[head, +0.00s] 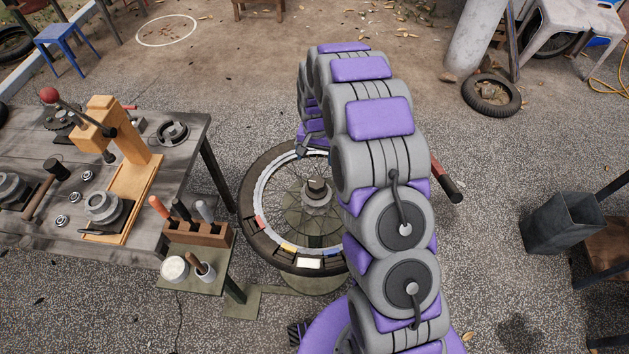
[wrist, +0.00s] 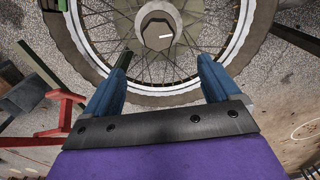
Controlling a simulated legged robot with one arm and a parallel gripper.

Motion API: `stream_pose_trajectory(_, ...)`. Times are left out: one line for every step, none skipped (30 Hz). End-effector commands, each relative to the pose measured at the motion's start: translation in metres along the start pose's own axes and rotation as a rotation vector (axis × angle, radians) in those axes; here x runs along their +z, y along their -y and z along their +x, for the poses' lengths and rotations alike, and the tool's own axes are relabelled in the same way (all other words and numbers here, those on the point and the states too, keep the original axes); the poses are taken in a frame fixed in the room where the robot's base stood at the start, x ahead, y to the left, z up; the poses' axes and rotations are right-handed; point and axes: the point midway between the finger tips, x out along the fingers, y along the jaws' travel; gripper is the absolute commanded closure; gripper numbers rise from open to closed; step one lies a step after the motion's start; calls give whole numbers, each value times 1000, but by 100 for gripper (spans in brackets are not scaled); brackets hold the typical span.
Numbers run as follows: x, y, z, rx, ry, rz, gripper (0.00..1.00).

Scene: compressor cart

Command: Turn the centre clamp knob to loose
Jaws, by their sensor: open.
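The centre clamp knob (head: 317,186) is a dark, faceted knob at the hub of a spoked wheel (head: 262,232) that lies flat on a stand. In the wrist view the knob (wrist: 157,34) shows from above, with a short white mark pointing right. My gripper (wrist: 164,62) is open, its two blue fingers spread apart and empty. The knob lies beyond the fingertips, roughly between their lines, and I see no contact. In the head view my gripper (head: 303,147) is above the far part of the wheel rim, and my arm hides the wheel's right side.
Coloured patches (head: 309,263) sit on the near rim. A tool holder (head: 197,233) with several handles stands close to the wheel's left. A workbench (head: 190,133) with a wooden press is farther left. A grey bin (head: 562,222) stands at right. Open ground lies beyond the wheel.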

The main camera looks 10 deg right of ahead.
Motion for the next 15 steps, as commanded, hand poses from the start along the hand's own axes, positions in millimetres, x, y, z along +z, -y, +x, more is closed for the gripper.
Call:
stream_pose_trajectory(0, -1, 12, 1, 3, 0, 10)
stream_pose_trajectory(0, -1, 17, 0, 3, 0, 10)
stream_pose_trajectory(1, -1, 25, 1, 4, 0, 10)
stream_pose_trajectory(1, -2, 31, 1, 4, -1, 10)
stream_pose_trajectory(1, -2, 37, 2, 5, -1, 10)
stream_pose_trajectory(1, -1, 45, 3, 5, -1, 10)
stream_pose_trajectory(2, -1, 52, 3, 5, -1, 10)
stream_pose_trajectory(2, -1, 58, 3, 4, -1, 10)
stream_pose_trajectory(1, 0, 66, 3, 3, -1, 10)
stream_pose_trajectory(1, 0, 71, 3, 3, -1, 10)
stream_pose_trajectory(1, 0, 77, 3, 2, -2, 10)
stream_pose_trajectory(2, 0, 84, 3, 3, -2, 10)
stream_pose_trajectory(2, 0, 90, 3, 3, -2, 10)
stream_pose_trajectory(2, 0, 96, 3, 3, -2, 10)
stream_pose_trajectory(2, 0, 104, 3, 4, -2, 10)
